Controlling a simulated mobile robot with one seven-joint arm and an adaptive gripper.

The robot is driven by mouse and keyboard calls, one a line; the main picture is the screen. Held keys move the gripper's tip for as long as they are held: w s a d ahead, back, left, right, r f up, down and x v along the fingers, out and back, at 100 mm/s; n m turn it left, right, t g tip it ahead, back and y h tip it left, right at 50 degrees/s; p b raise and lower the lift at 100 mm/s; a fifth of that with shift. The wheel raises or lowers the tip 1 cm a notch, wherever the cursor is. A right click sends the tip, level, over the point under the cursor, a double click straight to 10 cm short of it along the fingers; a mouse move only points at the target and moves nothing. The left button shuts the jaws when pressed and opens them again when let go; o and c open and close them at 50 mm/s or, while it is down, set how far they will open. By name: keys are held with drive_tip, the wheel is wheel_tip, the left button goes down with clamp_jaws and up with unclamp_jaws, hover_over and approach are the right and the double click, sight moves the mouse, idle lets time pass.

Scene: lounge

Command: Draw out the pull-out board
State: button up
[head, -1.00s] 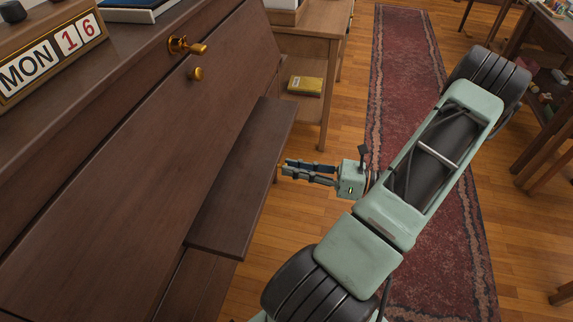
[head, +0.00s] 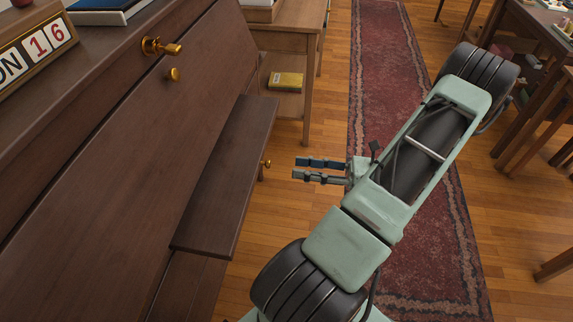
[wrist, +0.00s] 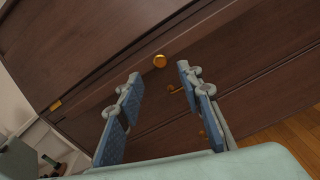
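The pull-out board (head: 232,170) is a dark brown shelf that stands out from the front of the dark wooden desk (head: 110,170). A small brass knob (head: 266,163) sits at the middle of its outer edge. My gripper (head: 296,169) is open and empty, to the right of that knob and apart from it, pointing at the desk. In the wrist view the two blue-padded fingers (wrist: 158,88) are spread, and a round brass knob (wrist: 160,61) shows ahead between them against dark wood.
A brass handle (head: 160,46) and another knob (head: 174,74) are on the desk's sloping front. A calendar (head: 35,50) stands on top. A side table (head: 285,38) with a yellow book (head: 285,80) stands behind. Floor and a red rug (head: 385,110) lie to the right.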

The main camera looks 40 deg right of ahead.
drive_tip(key=v, duration=0.5)
drive_tip(key=shift+s+d, duration=0.15)
drive_tip(key=shift+s, duration=0.05)
drive_tip(key=shift+w, duration=0.1)
